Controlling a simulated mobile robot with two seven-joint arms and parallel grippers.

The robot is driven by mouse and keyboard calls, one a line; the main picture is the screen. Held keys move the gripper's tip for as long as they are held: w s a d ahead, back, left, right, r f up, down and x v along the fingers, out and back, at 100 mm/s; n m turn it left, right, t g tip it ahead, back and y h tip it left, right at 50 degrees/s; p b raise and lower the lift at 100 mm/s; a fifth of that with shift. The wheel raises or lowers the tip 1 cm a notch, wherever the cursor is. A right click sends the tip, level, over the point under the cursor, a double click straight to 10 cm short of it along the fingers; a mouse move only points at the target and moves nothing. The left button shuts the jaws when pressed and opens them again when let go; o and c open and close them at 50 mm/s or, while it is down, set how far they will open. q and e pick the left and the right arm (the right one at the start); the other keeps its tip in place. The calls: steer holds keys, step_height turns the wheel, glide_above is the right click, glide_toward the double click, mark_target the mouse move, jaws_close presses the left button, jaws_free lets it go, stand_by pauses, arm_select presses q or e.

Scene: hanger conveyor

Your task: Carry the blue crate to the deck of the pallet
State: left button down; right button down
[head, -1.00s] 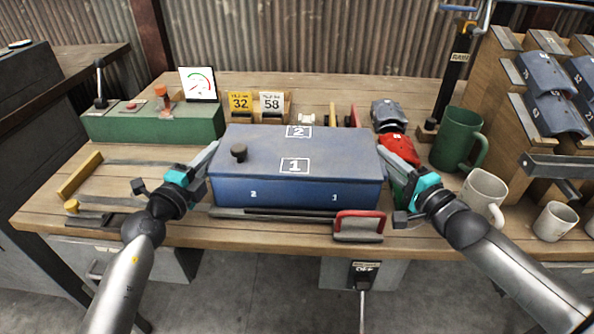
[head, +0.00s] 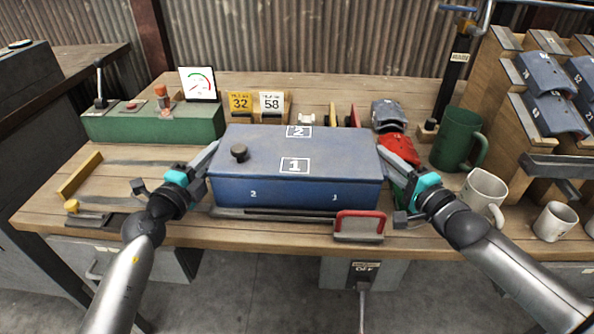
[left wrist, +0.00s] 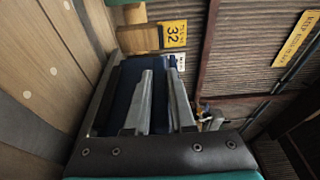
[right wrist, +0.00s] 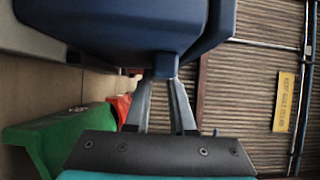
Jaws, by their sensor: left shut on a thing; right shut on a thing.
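The blue crate (head: 290,190), a box with a flat top marked 1 and 2 and a black knob, sits level over the near middle of the wooden bench. My left gripper (head: 212,150) is shut on its left end, and the left wrist view shows the fingers against the blue crate (left wrist: 128,95). My right gripper (head: 385,150) is shut on its right end; in the right wrist view the fingers meet a small part of the crate (right wrist: 130,25). The crate's underside is hidden in the head view. I cannot make out a pallet in any view.
A red-handled tool (head: 358,226) lies at the bench's front edge. A green control box (head: 150,126) stands at the left. Number cards (head: 271,103) are behind the crate. A red object (head: 397,148), a green mug (head: 458,142) and a white mug (head: 484,192) are at the right.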

arm_select(q)
steer(key=shift+r, duration=0.2)
arm_select(e)
steer(key=shift+r, duration=0.2)
